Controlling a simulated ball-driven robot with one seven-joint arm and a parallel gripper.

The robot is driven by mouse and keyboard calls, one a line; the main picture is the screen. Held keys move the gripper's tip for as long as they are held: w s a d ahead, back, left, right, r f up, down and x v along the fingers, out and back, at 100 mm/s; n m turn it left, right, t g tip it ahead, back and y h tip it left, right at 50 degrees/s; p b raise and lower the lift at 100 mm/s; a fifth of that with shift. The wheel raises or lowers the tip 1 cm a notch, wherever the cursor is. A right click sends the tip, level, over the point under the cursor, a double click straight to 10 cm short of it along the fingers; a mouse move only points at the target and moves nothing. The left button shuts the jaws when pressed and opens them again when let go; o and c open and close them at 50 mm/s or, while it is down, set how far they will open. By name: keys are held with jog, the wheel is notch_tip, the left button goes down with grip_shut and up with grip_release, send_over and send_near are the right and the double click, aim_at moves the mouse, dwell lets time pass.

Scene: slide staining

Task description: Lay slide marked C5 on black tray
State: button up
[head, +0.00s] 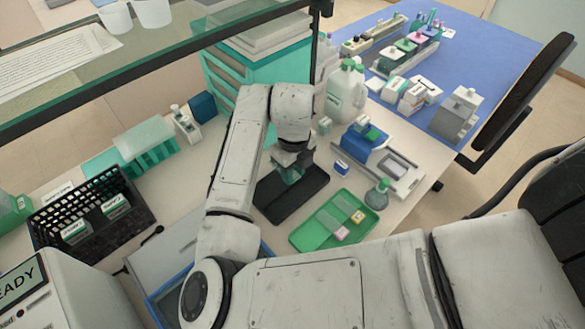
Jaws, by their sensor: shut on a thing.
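The black tray (282,208) lies on the bench in the middle of the head view. My gripper (291,176) points down over the tray's upper part, with teal showing at its fingers. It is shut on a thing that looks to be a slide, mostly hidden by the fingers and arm. I cannot read a mark on it, nor tell whether it touches the tray. The green tray (308,238) to the right holds a slide with a pink label (342,233) and one with a yellow label (358,217). Their marks are too small to read.
A blue device (361,143) and a small green-topped bottle (377,195) stand right of the trays. A large white jug (346,95) and teal drawers (262,65) stand behind. A black basket (90,212) is at left. A glass shelf (150,50) crosses the upper left.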

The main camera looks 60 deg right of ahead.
jog(key=shift+f+b, duration=2)
jog(key=shift+f, duration=0.9)
jog(key=shift+d+f, duration=0.1)
jog(key=shift+f, duration=0.15)
jog(key=o, duration=1.1)
notch_tip(320, 180, up, 11)
jog(key=shift+f+b, duration=0.1)
jog(key=shift+b, duration=0.8)
